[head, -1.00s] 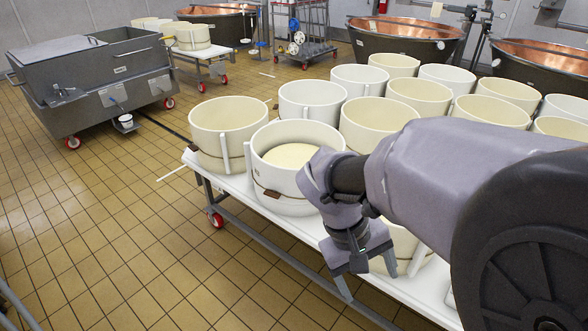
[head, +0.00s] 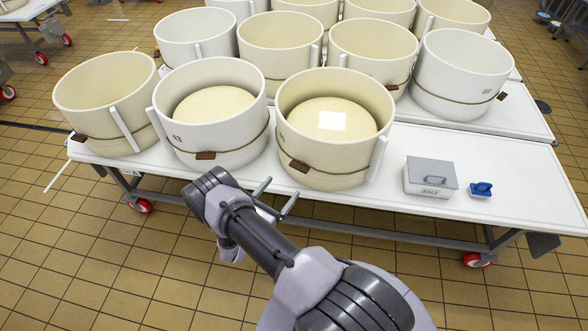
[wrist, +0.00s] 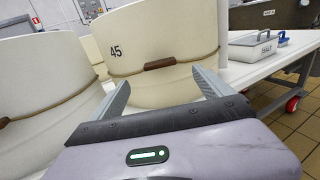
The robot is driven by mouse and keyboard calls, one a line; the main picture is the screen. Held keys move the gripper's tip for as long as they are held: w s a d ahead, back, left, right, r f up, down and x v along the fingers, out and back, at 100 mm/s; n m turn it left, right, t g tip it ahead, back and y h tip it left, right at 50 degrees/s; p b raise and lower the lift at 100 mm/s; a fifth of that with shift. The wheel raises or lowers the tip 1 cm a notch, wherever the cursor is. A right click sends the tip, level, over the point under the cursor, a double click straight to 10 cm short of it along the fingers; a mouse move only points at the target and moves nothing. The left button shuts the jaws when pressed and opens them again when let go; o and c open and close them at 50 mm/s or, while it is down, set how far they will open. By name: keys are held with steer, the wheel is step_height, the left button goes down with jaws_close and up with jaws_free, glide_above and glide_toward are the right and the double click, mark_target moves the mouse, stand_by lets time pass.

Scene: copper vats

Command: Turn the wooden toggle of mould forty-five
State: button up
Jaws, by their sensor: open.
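Mould forty-five (wrist: 135,35) is a cream round mould with a black "45" on its wall, facing me in the wrist view. Its brown wooden toggle (wrist: 159,63) lies level on the cord around the wall. In the head view I take it to be the front right mould (head: 335,160), with cheese and a white square inside; its toggle (head: 299,166) is low on the front. My gripper (head: 282,188) is open and empty just in front of the toggle. In the wrist view the fingers (wrist: 160,78) point at the mould, one on either side of the toggle, apparently without touching it.
A neighbouring mould (head: 212,125) stands close on the left, with its own toggle (head: 205,155). A salt box (head: 430,178) and a blue object (head: 481,189) are on the white table (head: 520,205) to the right. More moulds stand behind. The tiled floor in front is clear.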

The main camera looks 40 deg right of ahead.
mark_target(298, 170)
steer(key=b+x, duration=0.2)
steer(key=x, duration=0.9)
steer(key=c, duration=1.4)
steer(key=shift+o, duration=0.2)
steer(key=shift+f, duration=0.1)
steer(key=shift+m, duration=0.3)
steer(key=m+b, duration=0.1)
steer(key=m, duration=0.2)
steer(key=shift+m, duration=0.3)
steer(key=m+b, duration=0.1)
steer(key=m, duration=0.3)
steer(key=shift+s+f+m, duration=0.1)
steer(key=shift+s+m, duration=0.05)
steer(key=shift+m, duration=0.15)
steer(key=m, duration=0.4)
steer(key=shift+b, duration=0.35)
steer(key=shift+f+m+b, duration=0.15)
steer(key=shift+m+b, duration=0.2)
steer(key=shift+m, duration=2.05)
